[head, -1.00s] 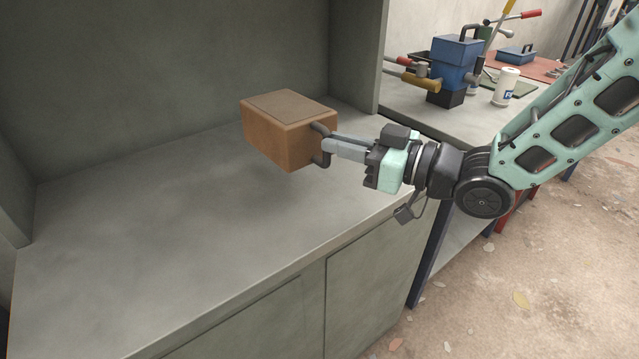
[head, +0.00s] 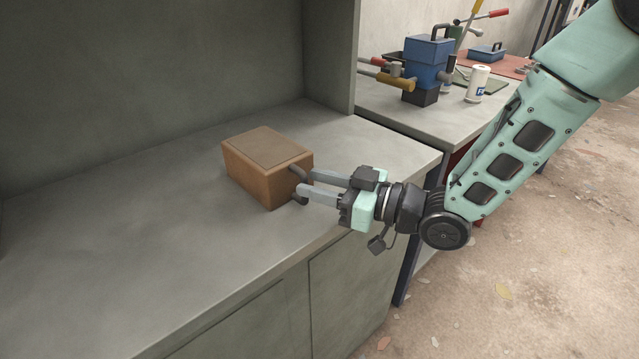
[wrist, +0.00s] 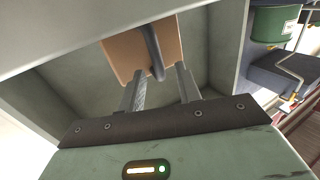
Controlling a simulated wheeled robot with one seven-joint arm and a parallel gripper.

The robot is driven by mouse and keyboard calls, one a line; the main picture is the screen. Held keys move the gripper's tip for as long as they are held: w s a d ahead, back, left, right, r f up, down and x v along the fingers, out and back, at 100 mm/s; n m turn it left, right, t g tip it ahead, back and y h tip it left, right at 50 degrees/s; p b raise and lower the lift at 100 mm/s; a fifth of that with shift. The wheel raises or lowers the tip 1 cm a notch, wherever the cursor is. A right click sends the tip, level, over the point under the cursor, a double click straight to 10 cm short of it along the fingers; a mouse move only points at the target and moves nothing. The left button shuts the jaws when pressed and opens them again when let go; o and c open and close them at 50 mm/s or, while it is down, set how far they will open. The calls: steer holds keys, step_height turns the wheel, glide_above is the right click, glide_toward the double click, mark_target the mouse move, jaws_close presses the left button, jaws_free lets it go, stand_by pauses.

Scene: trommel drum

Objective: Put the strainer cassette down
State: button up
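The strainer cassette is an orange-brown box (head: 265,172) with a dark handle (head: 299,184) on its right side. It appears to rest upright on the grey bench top (head: 130,235). My gripper (head: 307,184) is at the handle side, with its two grey fingers spread apart. In the wrist view the box (wrist: 127,52) is ahead of my gripper (wrist: 160,72). The dark handle (wrist: 153,50) lies between the lines of the fingers, with gaps visible on both sides. The box's underside is hidden.
A grey wall panel (head: 327,60) bounds the bench recess on the right. Beyond it, a second worktop holds a blue device (head: 427,65) and a white can (head: 478,84). The bench left of the box is clear.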

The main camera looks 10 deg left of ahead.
steer(key=s+d+f+m+t+h, duration=0.1)
steer(key=s+d+f+m+h, duration=0.15)
steer(key=d+h, duration=0.75)
steer(key=s+d+m+g+h, duration=0.1)
steer(key=s+d+g+h, duration=0.1)
steer(key=s, duration=0.4)
steer(key=s+d+r+m+g+h, duration=0.1)
steer(key=s+d+m+g+h, duration=0.1)
steer(key=s+d, duration=0.3)
steer(key=s+d+m+g+h+b, duration=0.1)
steer(key=s+d+g+h, duration=0.1)
steer(key=s, duration=0.7)
steer(key=shift+s+d+r+h, duration=0.15)
steer(key=shift+d+r+h, duration=0.25)
steer(key=shift+d, duration=0.45)
steer(key=shift+m, duration=0.25)
